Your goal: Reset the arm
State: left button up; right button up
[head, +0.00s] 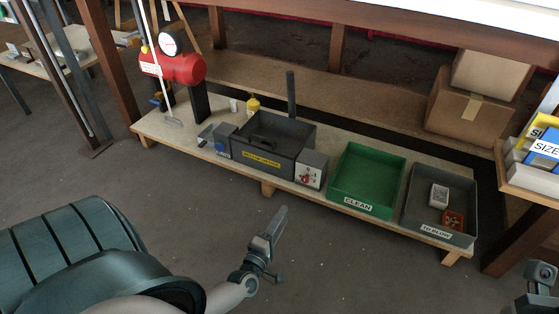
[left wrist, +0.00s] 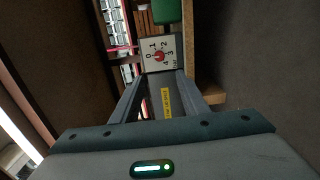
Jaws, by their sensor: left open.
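My left gripper (head: 281,213) is in front of the low bench in the head view, over the floor. It points up and away toward the bench, apart from everything on it. In the left wrist view my left gripper (left wrist: 160,78) has its two fingers spread, with nothing held between them. The dial box (left wrist: 158,55) and a yellow label (left wrist: 166,102) show beyond the fingers. A dark part of my right arm shows at the lower right corner of the head view; its fingers cannot be made out.
The low bench (head: 225,172) carries a dark grey box (head: 262,162) with a yellow label, the dial box (head: 311,170), a green CLEAN tray (head: 345,200), a grey tray (head: 425,228) holding small items and a red cylinder (head: 186,68). Cardboard boxes (head: 468,112) stand behind. Floor in front is clear.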

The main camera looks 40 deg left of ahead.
pick_arm(q)
jog(key=shift+s+d, duration=0.1)
jog(key=shift+s, duration=0.35)
dwell(0.3)
